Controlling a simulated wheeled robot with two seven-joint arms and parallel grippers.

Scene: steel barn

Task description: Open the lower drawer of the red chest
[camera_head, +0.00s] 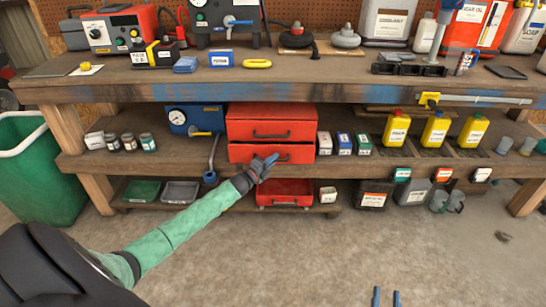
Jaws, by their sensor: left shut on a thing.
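The red chest (272,110) stands on the middle shelf under the workbench, with two drawers one above the other. The upper drawer (250,131) has a dark handle and looks closed. The lower drawer (240,153) also has a dark handle, partly hidden by my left gripper. I cannot tell whether this drawer stands out from the chest. My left gripper (266,164), with blue fingertips, is at the lower drawer's front and shut on its handle. My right gripper (386,298) shows only two blue fingertips at the bottom edge, apart, with nothing between them.
A red bin (285,187) sits on the bottom shelf below the chest. Small boxes (343,143) stand to the chest's right, and a blue gauge unit (190,118) to its left. A green bin (45,175) is at far left. The floor in front is mostly clear.

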